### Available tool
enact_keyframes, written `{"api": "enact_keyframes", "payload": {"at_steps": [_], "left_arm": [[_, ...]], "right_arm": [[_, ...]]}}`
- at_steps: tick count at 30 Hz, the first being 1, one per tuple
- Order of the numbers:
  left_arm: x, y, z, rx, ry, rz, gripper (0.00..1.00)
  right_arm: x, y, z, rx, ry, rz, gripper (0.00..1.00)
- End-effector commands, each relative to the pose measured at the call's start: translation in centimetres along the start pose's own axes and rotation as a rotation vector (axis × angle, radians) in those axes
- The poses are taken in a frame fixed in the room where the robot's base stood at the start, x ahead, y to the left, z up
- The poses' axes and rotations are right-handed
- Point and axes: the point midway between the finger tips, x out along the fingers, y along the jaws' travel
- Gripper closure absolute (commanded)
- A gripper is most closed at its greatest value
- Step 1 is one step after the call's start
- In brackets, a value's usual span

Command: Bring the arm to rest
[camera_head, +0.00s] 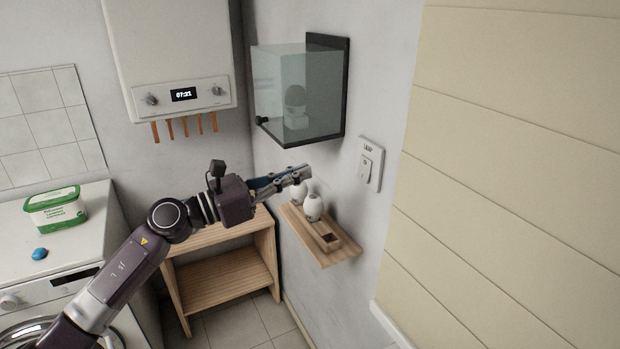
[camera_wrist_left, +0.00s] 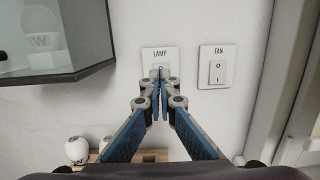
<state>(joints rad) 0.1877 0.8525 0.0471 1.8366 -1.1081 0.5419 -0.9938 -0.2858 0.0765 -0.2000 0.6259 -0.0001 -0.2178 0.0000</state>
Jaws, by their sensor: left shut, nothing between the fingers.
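My left arm comes in from the lower left in the head view. Its gripper (camera_head: 305,171) is shut and empty, held above the small wall shelf and below the glass cabinet. In the left wrist view the closed fingertips (camera_wrist_left: 160,84) lie in front of the plate labelled LAMP (camera_wrist_left: 149,54) and hide most of its switch. I cannot tell whether they touch it. The FAN switch (camera_wrist_left: 217,72) is to the right, clear of the fingers. My right gripper is not in view.
A glass wall cabinet (camera_head: 280,80) hangs close above the gripper. The wooden wall shelf (camera_head: 335,257) below carries white egg-like objects (camera_head: 313,207). A wooden stand (camera_head: 228,277) and a washing machine (camera_head: 85,235) with a green-white tub (camera_head: 56,212) and blue object (camera_head: 40,254) are farther left.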

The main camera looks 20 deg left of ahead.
Motion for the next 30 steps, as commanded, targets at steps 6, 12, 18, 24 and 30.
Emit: {"api": "enact_keyframes", "payload": {"at_steps": [6, 12, 18, 24, 30], "left_arm": [[0.0, 0.0, 0.0, 0.0, 0.0, 0.0, 1.0], [0.0, 0.0, 0.0, 0.0, 0.0, 0.0, 1.0], [-0.2, 1.5, -2.1, -0.119, -0.009, 0.039, 1.0], [-2.5, 7.0, -13.0, -0.641, -0.055, 0.241, 1.0], [-7.3, 9.7, -27.4, -1.161, -0.113, 0.506, 1.0]], "right_arm": [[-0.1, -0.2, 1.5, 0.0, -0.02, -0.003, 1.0], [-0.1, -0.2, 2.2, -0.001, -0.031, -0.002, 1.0], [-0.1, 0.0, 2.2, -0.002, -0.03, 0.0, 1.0], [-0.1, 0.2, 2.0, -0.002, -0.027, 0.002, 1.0], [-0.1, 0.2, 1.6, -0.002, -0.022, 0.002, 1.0]]}}
